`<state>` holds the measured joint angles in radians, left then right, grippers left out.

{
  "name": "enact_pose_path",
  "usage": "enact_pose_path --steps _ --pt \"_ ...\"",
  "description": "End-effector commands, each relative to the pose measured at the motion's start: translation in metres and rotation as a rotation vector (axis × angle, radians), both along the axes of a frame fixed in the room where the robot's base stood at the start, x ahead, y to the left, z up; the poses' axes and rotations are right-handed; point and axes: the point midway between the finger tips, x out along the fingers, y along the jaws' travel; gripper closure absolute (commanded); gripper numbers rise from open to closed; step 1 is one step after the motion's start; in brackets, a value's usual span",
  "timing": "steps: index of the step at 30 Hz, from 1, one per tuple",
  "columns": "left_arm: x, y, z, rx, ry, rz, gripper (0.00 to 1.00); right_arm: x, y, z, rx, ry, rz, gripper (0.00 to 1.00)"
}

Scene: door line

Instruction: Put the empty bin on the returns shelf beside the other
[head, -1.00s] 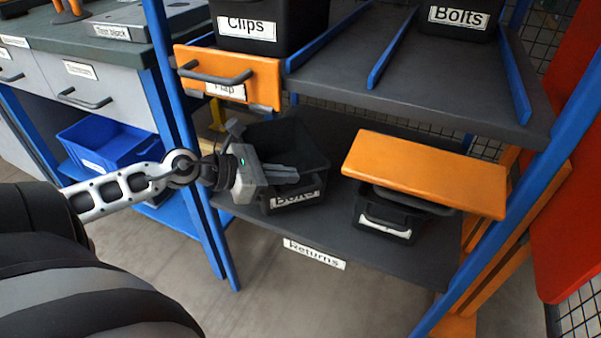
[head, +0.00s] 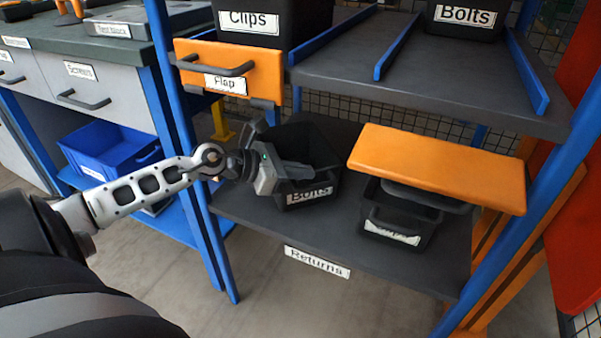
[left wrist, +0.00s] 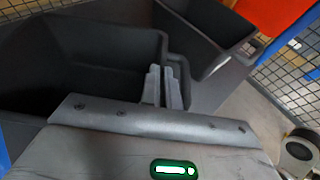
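The empty black bin (head: 328,186), labelled Bolts, is at the left part of the returns shelf (head: 258,216). I cannot tell whether its base touches the shelf. My left gripper (head: 300,172) is shut on the bin's rim; in the left wrist view its two fingers (left wrist: 165,86) are close together at the wall of the bin (left wrist: 85,50), whose inside looks empty. The other black bin (head: 398,216) stands to the right, partly under an orange board, its label partly hidden; it also shows in the left wrist view (left wrist: 205,45). My right gripper is not in view.
The orange board (head: 440,165) overhangs the other bin. Blue posts (head: 190,150) flank the shelf. Above is a shelf with the Clips bin (head: 270,30) and the orange Flap front (head: 230,75). A narrow gap of bare shelf lies between the two bins.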

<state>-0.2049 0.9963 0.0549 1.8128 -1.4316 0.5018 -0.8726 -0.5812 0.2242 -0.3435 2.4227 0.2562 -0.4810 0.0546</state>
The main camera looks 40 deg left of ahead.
Motion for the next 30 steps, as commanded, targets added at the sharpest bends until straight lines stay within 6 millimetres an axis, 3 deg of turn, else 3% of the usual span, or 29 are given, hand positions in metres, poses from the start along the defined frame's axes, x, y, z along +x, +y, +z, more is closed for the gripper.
enact_pose_path --steps 5,8,19,30 --pt "0.001 0.0 -0.002 0.002 -0.006 0.0 1.0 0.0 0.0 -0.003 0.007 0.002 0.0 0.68" --pt "0.0 0.0 -0.003 0.0 0.0 0.0 0.75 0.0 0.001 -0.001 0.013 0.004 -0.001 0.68" --pt "0.0 0.0 0.003 0.001 0.0 0.0 0.75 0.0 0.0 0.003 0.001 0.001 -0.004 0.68" --pt "-0.045 0.025 0.023 -0.002 0.006 0.001 0.75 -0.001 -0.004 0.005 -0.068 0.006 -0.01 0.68"
